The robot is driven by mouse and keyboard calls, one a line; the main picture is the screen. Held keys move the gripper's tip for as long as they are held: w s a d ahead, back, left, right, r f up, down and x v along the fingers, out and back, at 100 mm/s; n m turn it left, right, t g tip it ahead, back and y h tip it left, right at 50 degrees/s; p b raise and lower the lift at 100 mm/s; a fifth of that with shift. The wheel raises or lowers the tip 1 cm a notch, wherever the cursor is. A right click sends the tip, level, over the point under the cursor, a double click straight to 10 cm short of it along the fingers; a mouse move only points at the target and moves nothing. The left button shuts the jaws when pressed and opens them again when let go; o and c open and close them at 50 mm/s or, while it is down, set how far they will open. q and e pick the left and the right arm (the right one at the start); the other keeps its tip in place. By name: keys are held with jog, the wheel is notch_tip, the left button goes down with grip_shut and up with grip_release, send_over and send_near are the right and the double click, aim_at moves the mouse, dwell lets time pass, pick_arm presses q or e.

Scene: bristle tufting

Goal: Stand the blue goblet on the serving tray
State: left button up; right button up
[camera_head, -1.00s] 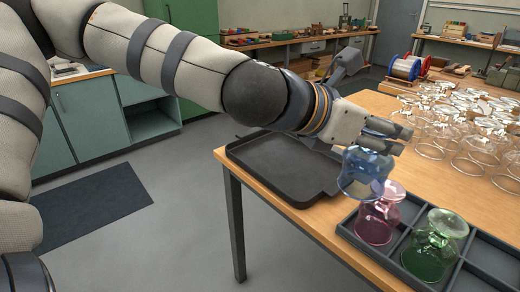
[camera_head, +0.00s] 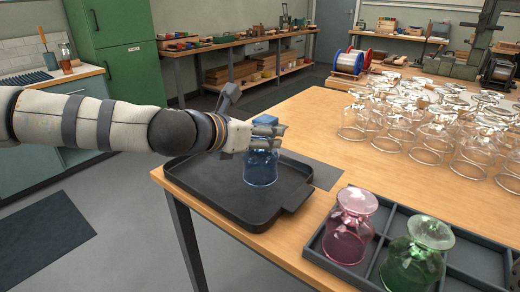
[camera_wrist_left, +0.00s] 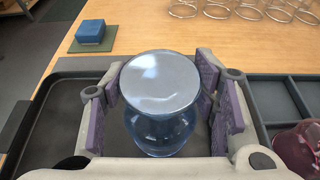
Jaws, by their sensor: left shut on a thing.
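The blue goblet (camera_head: 261,168) is clear blue glass, held bowl down with its round foot up. My left gripper (camera_head: 266,132) is shut on it near its upper part, and its fingers hide that part in the head view. In the left wrist view the goblet (camera_wrist_left: 160,85) stands between the two purple-padded fingers. The goblet is over the dark serving tray (camera_head: 208,193), inside its rim. I cannot tell whether its lower rim touches the tray floor. The tray also shows in the left wrist view (camera_wrist_left: 52,125). My right gripper is not in view.
A divided dark rack (camera_head: 375,262) at front right holds a pink goblet (camera_head: 350,225) and a green goblet (camera_head: 413,255), both foot up. Many clear glasses (camera_head: 430,130) crowd the table's right side. A blue block (camera_wrist_left: 91,29) sits on a green pad beyond the tray.

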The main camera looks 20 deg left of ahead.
pick_arm(q)
jog(key=shift+w+a+f+b, duration=0.1)
jog(key=shift+w+f+b, duration=0.1)
jog(key=shift+f, duration=0.7)
jog(key=shift+w+a+f+b, duration=0.1)
jog(key=shift+w+f+b, duration=0.1)
jog(key=shift+f, duration=0.7)
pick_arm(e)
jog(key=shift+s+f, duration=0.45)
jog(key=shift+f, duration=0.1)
pick_arm(q)
jog(key=shift+f, duration=0.2)
jog(key=o, duration=1.4)
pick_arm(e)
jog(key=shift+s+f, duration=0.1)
